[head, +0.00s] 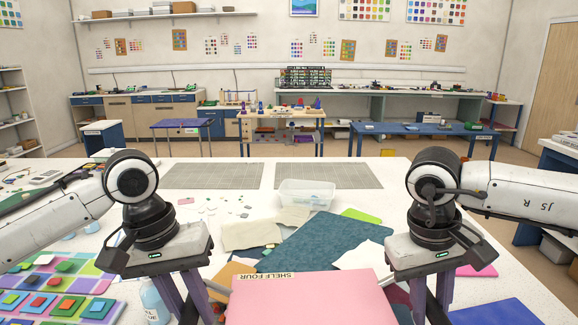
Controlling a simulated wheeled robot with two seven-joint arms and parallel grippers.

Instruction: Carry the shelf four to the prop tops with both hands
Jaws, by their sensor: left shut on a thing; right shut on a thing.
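Shelf four is a flat pink board (310,303) at the bottom middle of the head view, with a "SHELF FOUR" label (264,277) on its far edge. The label reads upside down. The near part of the shelf is cut off by the frame. My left gripper (190,298) is shut at the shelf's left side, and my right gripper (425,300) is shut at its right side. The fingertips are partly hidden or out of frame. The shelf looks about level between them. I cannot see any props or their tops.
A white worktable (220,180) lies below, with a clear plastic bin (306,194), dark teal sheet (335,240), paper scraps and grey cutting mats (213,176). Coloured glass tiles (55,283) lie at left, near a bottle (155,303). A blue sheet (490,312) lies at bottom right.

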